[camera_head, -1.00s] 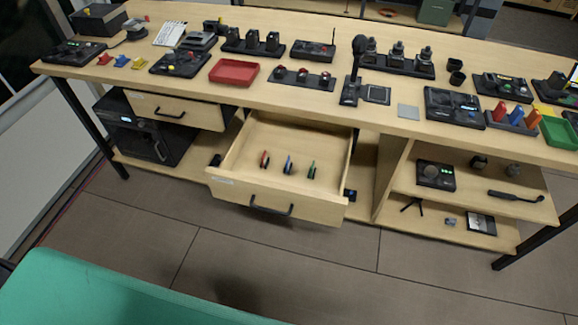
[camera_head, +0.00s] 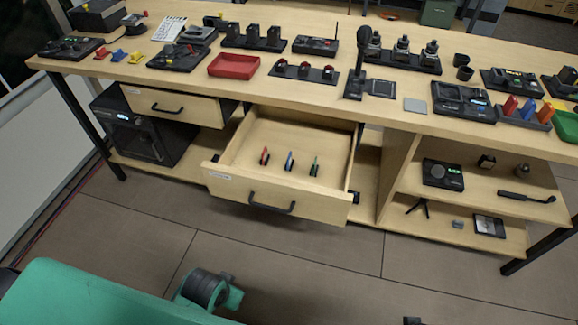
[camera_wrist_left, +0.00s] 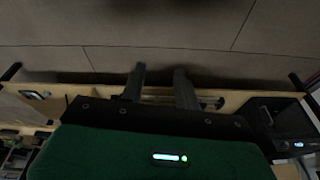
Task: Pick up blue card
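A thin blue card (camera_head: 290,161) stands upright in the open middle drawer (camera_head: 285,193). It is between a red card (camera_head: 265,156) on its left and a green card (camera_head: 314,167) on its right, with gaps between them. My left gripper (camera_wrist_left: 160,85) shows in the left wrist view with its two dark fingers apart and nothing between them. The drawer is far from the arm parts at the bottom of the head view. My right gripper is not in view.
A second drawer (camera_head: 175,104) on the left is slightly out. The tabletop holds a red tray (camera_head: 234,66), control panels, a microphone (camera_head: 360,65) and a rack with coloured upright pieces (camera_head: 525,110). A shelf (camera_head: 470,190) is on the right. The floor in front is clear.

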